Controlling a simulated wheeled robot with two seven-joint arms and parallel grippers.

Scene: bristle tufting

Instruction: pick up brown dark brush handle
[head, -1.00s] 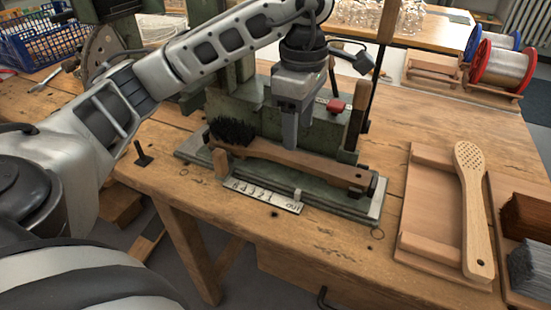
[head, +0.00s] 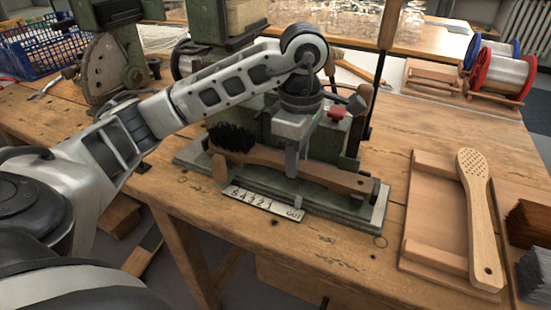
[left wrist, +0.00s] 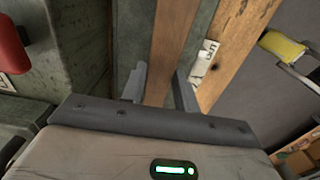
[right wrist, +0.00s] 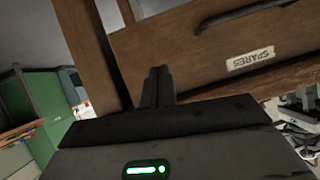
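The brown dark brush handle (head: 330,177) lies along the green fixture (head: 345,205), with black bristles (head: 231,137) at its left end. My left gripper (head: 291,160) is at the middle of the handle, pointing down. In the left wrist view the left gripper's fingers (left wrist: 160,88) stand apart on either side of the handle (left wrist: 172,50), with a small gap showing; no firm hold is visible. My right gripper (right wrist: 157,86) shows only in its wrist view, with its fingers together and nothing between them.
A pale perforated brush handle (head: 481,215) lies on a wooden tray (head: 425,257) at the right. A number plate (head: 262,203) is at the fixture's front. A drawer front labelled SPARES (right wrist: 215,45) is close before the right gripper.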

